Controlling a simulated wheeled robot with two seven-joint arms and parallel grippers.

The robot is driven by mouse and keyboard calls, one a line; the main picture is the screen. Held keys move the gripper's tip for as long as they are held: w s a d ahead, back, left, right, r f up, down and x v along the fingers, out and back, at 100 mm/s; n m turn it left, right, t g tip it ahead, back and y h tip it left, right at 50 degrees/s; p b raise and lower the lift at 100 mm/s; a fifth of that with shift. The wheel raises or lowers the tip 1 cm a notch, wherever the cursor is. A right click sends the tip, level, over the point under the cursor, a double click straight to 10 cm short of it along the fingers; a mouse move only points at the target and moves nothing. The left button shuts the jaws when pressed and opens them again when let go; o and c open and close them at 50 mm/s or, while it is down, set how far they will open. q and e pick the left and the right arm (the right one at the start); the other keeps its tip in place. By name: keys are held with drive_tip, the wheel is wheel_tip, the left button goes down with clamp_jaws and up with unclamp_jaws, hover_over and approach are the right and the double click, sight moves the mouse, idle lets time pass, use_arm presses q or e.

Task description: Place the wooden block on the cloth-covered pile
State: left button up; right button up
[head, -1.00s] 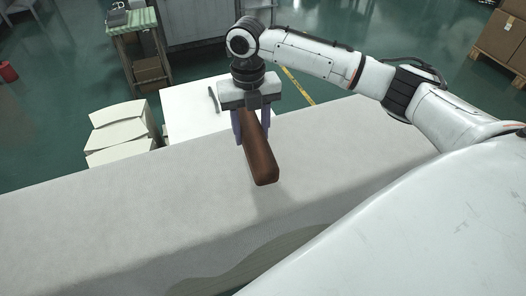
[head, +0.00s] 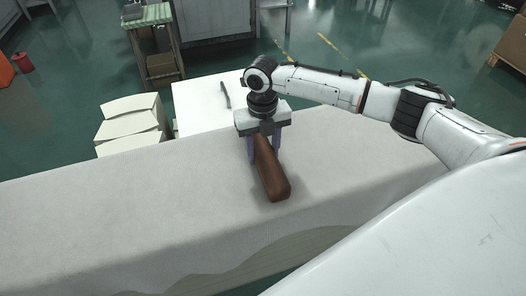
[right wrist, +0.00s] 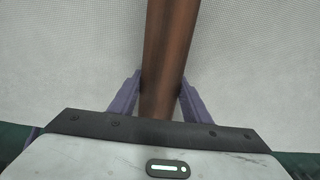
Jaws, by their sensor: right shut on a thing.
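The brown wooden block (head: 271,172) is a long bar over the pale cloth-covered pile (head: 120,205). My right gripper (head: 264,158) is above the pile and shut around the block, one finger on each side. The block's near end sticks out toward me, with its shadow close beside it. I cannot tell whether its underside touches the cloth. In the right wrist view the block (right wrist: 169,50) runs up between the two purple fingers, with the cloth (right wrist: 70,60) behind it. My left gripper is not in view.
A white table (head: 200,105) with a thin dark tool (head: 226,95) stands behind the pile. A stack of pale sheets (head: 130,125) is left of that table. A shelf cart (head: 155,45) stands farther back. The cloth left of the block is clear.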

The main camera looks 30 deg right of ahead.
sight(263, 147)
drive_tip(key=o, duration=1.5)
wheel_tip(263, 147, up, 11)
drive_tip(key=shift+w+r+p, duration=0.15)
drive_tip(key=shift+p, duration=0.9)
drive_tip(key=shift+r, duration=0.5)
